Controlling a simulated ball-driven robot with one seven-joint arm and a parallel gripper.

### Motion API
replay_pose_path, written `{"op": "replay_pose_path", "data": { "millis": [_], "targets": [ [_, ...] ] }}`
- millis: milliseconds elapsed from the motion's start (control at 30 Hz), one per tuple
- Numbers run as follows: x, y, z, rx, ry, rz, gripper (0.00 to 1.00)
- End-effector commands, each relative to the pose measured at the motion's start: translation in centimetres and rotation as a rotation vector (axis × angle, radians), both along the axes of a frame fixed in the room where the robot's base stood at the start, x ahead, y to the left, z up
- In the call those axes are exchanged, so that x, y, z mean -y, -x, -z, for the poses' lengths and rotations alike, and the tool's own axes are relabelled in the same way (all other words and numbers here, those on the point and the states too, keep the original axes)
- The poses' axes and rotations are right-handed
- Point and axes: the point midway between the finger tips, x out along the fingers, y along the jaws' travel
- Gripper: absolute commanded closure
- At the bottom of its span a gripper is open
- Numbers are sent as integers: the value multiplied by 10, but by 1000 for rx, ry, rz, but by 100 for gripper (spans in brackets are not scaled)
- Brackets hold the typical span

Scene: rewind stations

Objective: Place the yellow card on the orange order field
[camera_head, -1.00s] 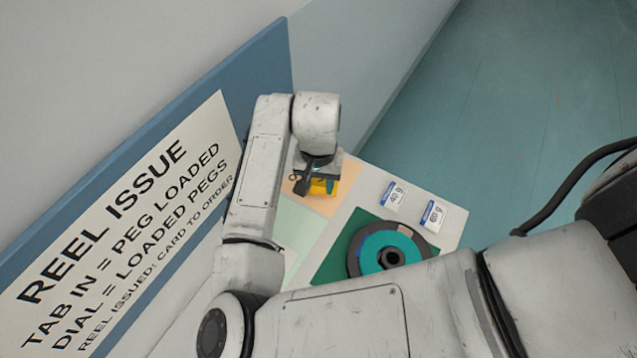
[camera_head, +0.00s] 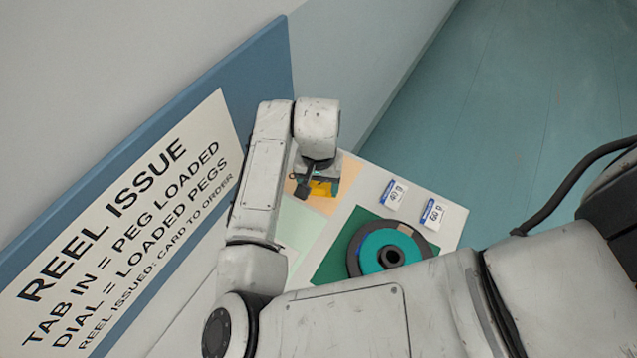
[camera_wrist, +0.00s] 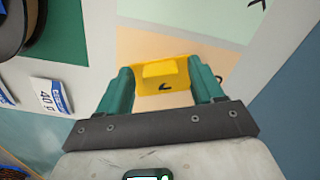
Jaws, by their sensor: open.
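The yellow card (camera_wrist: 164,80), with a raised tab and a dark mark, lies between the two green fingers of my gripper (camera_wrist: 165,84) in the wrist view. My gripper is open, with a finger close to each side of the card; I cannot tell whether they touch it. In the head view the yellow card (camera_head: 321,188) shows partly under my gripper (camera_head: 318,180). The orange order field (camera_wrist: 180,49) is the pale orange patch below and around the card. It also shows in the head view (camera_head: 322,205). The card appears to be on or just above this field.
A pale green field (camera_head: 296,230) adjoins the orange one. A teal reel (camera_head: 383,244) lies on a dark green field (camera_head: 331,263). Two white labels, 40 g (camera_head: 394,194) and 60 g (camera_head: 432,213), lie nearby. The sign wall (camera_head: 150,200) rises at left.

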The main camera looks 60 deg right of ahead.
Motion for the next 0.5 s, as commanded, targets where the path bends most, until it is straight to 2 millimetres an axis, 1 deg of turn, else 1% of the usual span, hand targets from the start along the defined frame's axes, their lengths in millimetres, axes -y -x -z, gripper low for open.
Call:
{"op": "replay_pose_path", "data": {
  "millis": [167, 267, 500],
  "targets": [
    [0, -1, -13, 1, 0, 1, 33],
    [0, -1, -31, 4, 1, 1, 33],
    [1, -1, -80, 4, 1, 2, 33]
  ]
}}
